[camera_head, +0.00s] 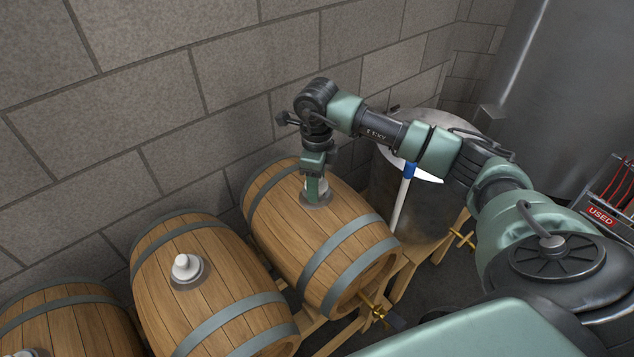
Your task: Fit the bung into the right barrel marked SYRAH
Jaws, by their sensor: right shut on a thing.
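The barrel at the right end of the row (335,240) lies on its side, with grey-green hoops and a brass tap at its front. No SYRAH mark is readable on it from here. My right gripper (317,189) points down at the top of this barrel, at the dark round patch there. It is shut on a pale bung (324,184), mostly hidden by the fingers. I cannot tell whether the bung is seated in the hole or just above it. My left gripper is not in view.
The middle barrel (205,295) has a white bung (186,267) on top. Another barrel (70,322) is cut off at lower left. A steel vessel (428,215) with a white, blue-ended rod (402,198) stands beyond the right barrel. A block wall (130,110) runs behind. A red USED sign (601,215) is at right.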

